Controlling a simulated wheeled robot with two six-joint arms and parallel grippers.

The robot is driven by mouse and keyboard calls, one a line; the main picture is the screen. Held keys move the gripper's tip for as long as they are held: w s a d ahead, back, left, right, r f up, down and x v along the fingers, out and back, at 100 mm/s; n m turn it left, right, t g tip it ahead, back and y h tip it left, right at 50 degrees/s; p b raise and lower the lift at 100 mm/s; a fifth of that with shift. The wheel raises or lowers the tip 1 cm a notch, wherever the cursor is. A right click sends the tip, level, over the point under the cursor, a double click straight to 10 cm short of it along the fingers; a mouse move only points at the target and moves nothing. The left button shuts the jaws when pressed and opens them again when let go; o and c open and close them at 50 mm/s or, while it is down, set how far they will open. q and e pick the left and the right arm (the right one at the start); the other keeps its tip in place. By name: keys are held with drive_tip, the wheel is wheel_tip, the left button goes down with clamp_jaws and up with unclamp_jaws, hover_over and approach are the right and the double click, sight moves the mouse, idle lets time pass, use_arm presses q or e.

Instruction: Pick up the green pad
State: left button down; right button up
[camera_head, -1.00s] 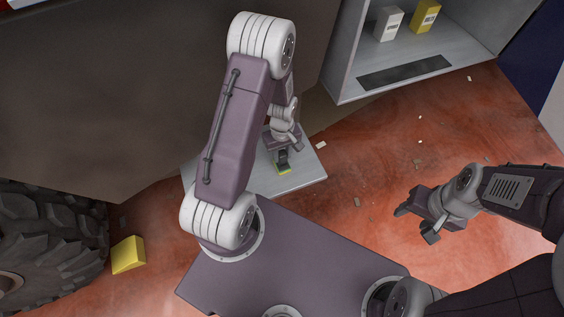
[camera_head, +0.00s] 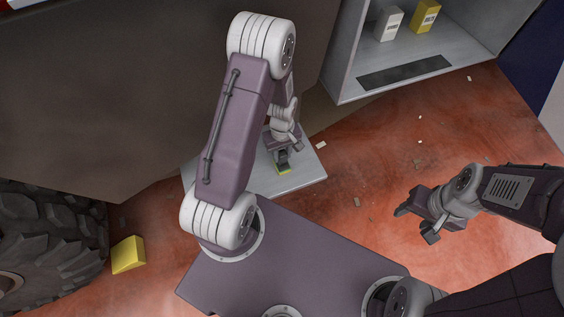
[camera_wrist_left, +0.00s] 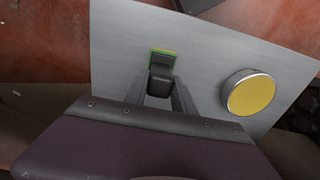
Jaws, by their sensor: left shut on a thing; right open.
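The green pad (camera_head: 284,170) is a small piece with a yellow-green edge, seen at the front of a light grey board (camera_head: 305,178) on the floor. In the left wrist view its green rim (camera_wrist_left: 153,54) shows around the dark fingertips. My left gripper (camera_head: 282,160) is shut on the pad and covers most of it. Whether the pad touches the board or is just above it, I cannot tell. My right gripper (camera_head: 415,222) is open and empty, above the red floor at the right.
A round yellow disc with a metal rim (camera_wrist_left: 250,92) lies on the board, beside my left gripper. A yellow wedge (camera_head: 128,255) is by a large tyre (camera_head: 50,240). An open grey cabinet (camera_head: 345,75) holds a white box (camera_head: 388,24) and a yellow box (camera_head: 425,17). Small scraps litter the floor.

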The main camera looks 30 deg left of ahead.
idle(0.4)
use_arm(q)
wheel_tip(320, 180, up, 5)
drive_tip(key=shift+w+d+f+p, duration=0.1)
drive_tip(key=shift+f+p, duration=0.05)
drive_tip(key=shift+p, duration=0.4)
drive_tip(key=s+d+r, duration=0.1)
drive_tip(key=d+r, duration=0.2)
drive_tip(key=d, duration=0.2)
drive_tip(key=s+d+r+p, duration=0.1)
drive_tip(key=d+r, duration=0.2)
drive_tip(key=d, duration=0.3)
drive_tip(key=shift+d+r, duration=0.2)
drive_tip(key=c, duration=1.6)
unclamp_jaws()
clamp_jaws()
